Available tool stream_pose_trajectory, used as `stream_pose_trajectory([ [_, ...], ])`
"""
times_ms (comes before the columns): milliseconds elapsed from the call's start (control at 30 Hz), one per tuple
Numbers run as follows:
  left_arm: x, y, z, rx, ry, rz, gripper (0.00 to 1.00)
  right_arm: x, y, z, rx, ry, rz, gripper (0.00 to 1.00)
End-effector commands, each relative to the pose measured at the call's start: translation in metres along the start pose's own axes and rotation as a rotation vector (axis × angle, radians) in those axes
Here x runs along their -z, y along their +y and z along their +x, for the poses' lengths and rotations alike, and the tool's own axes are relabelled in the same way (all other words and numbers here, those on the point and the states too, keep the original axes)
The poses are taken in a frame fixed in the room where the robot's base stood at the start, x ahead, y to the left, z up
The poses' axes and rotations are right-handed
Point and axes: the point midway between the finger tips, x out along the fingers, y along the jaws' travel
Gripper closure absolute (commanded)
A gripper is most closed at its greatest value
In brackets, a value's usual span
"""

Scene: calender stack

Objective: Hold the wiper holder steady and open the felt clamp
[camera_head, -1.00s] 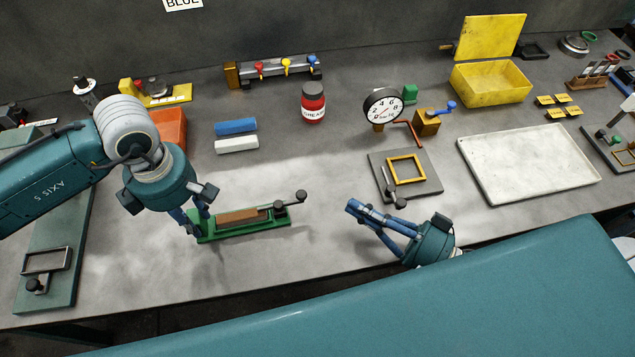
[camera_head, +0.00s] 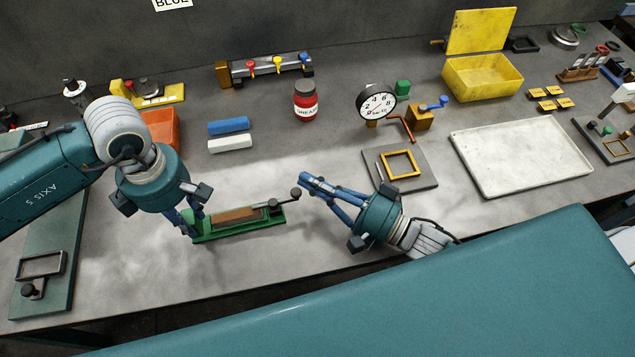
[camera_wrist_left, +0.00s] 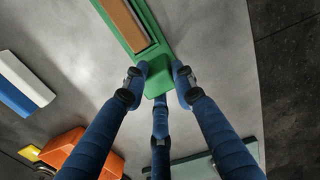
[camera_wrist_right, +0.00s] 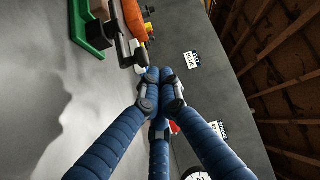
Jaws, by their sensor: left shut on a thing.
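The green wiper holder (camera_head: 247,232) lies on the bench with a brown felt strip (camera_head: 238,215) in it. My left gripper (camera_head: 190,228) is shut on the holder's left end; the left wrist view shows its fingers on both sides of the green end (camera_wrist_left: 158,82). The felt clamp (camera_head: 282,203) is at the holder's right end, its lever with a dark knob (camera_head: 295,193) pointing right. My right gripper (camera_head: 308,182) has its fingers together, just right of the knob. In the right wrist view, the clamp lever (camera_wrist_right: 125,42) lies close to the fingertips; contact cannot be told.
Blue and white bars (camera_head: 229,125) and a red grease jar (camera_head: 306,103) stand behind the holder. A plate with a yellow frame (camera_head: 400,164) lies right of it, near my right gripper. The bench in front of the holder is clear.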

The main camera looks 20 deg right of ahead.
Motion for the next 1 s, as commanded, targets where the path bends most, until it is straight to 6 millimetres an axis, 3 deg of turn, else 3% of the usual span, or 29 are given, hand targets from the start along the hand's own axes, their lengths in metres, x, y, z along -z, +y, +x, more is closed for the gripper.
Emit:
stream_pose_trajectory([
  [1000, -0.0001, 0.0005, -0.0006, -0.002, -0.001, 0.0, 1.0, -0.0089, -0.003, -0.0081, -0.02, 0.134, -0.005, 1.0],
])
